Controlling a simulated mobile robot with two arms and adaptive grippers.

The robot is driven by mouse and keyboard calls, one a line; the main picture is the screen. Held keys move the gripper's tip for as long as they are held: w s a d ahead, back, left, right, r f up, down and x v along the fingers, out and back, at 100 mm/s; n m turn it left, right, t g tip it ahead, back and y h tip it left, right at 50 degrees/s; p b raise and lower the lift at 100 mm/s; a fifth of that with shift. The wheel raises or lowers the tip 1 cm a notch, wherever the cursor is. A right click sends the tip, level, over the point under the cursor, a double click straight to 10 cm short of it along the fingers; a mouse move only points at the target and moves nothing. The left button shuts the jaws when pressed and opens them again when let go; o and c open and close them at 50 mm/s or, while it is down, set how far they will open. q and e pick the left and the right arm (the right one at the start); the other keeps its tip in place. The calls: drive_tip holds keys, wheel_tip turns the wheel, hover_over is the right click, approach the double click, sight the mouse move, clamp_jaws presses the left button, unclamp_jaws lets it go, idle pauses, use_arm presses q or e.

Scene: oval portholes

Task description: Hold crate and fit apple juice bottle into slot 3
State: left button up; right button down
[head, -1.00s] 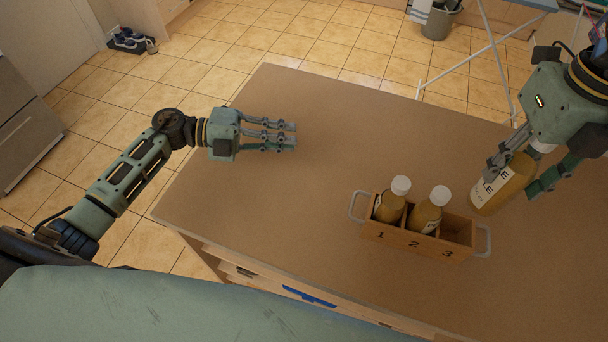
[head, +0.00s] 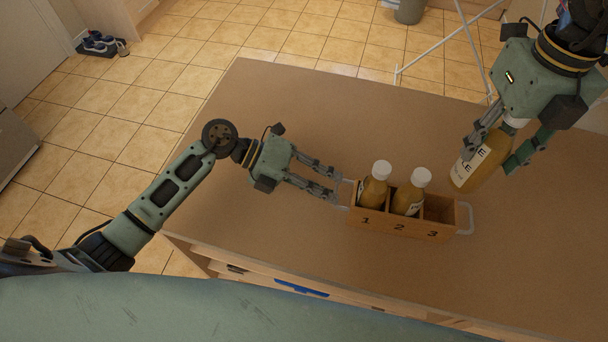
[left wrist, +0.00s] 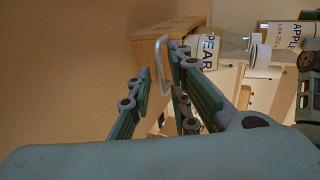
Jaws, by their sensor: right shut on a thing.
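The wooden crate (head: 402,226) stands on the table, its front marked 1, 2 and 3. Slots 1 and 2 each hold a white-capped bottle, and slot 3 (head: 438,210) is empty. My left gripper (head: 338,186) is open at the crate's left handle (head: 346,192). In the left wrist view the handle (left wrist: 160,65) shows between the open fingertips, with no clear grip on it. My right gripper (head: 489,160) is shut on the apple juice bottle (head: 474,168), held tilted above the table, behind and right of slot 3. A PEAR bottle (left wrist: 208,48) shows in the left wrist view.
The table top (head: 290,110) is clear behind and left of the crate. The crate stands near the table's front edge. The crate's right handle (head: 466,218) is free. A bin (head: 410,10) and a white rack stand on the floor beyond.

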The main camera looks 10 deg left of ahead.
sight(465, 178)
use_arm(q)
drive_tip(key=shift+x, duration=1.45)
clamp_jaws()
use_arm(e)
drive_tip(key=shift+f, duration=4.75)
